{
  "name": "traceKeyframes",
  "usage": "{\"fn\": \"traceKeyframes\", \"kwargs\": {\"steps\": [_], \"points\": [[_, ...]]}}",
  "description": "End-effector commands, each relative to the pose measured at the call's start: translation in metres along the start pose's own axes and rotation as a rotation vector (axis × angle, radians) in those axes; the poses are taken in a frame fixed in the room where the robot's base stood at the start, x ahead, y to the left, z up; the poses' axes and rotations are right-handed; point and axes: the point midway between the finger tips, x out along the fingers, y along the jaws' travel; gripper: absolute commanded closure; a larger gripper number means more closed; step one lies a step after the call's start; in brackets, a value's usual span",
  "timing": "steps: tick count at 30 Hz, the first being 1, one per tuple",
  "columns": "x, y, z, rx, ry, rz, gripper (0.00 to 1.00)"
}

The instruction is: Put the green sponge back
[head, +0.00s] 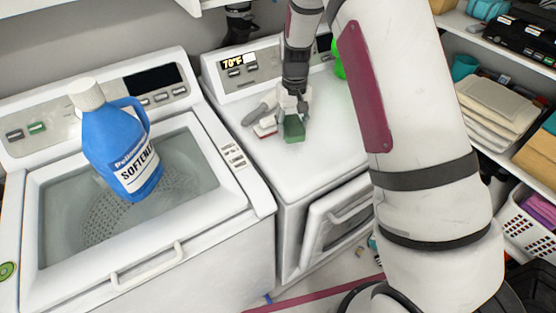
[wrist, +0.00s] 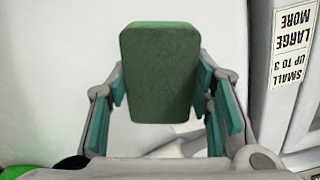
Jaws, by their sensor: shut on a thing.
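The green sponge (wrist: 160,72) is a rounded block between the teal-padded fingers of my gripper (wrist: 165,95) in the wrist view. In the head view the sponge (head: 293,128) shows at the end of my gripper (head: 291,108), low over the white dryer top (head: 325,140). My gripper is shut on the sponge. I cannot tell whether the sponge touches the dryer top.
A brush (head: 265,125) with a grey handle and red-and-white head lies just left of the sponge. A blue softener bottle (head: 115,145) stands on the washer lid at left. A green item (head: 338,68) is partly hidden behind my arm. Stocked shelves (head: 500,140) stand at right.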

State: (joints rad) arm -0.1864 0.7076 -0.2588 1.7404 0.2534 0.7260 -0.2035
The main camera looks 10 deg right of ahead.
Motion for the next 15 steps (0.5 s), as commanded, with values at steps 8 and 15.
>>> {"fn": "traceKeyframes", "kwargs": {"steps": [8, 15], "points": [[-0.002, 0.008, 0.016, 0.120, 0.001, 0.003, 0.79], [-0.005, 0.018, 0.044, 0.302, 0.003, 0.007, 0.79]]}}
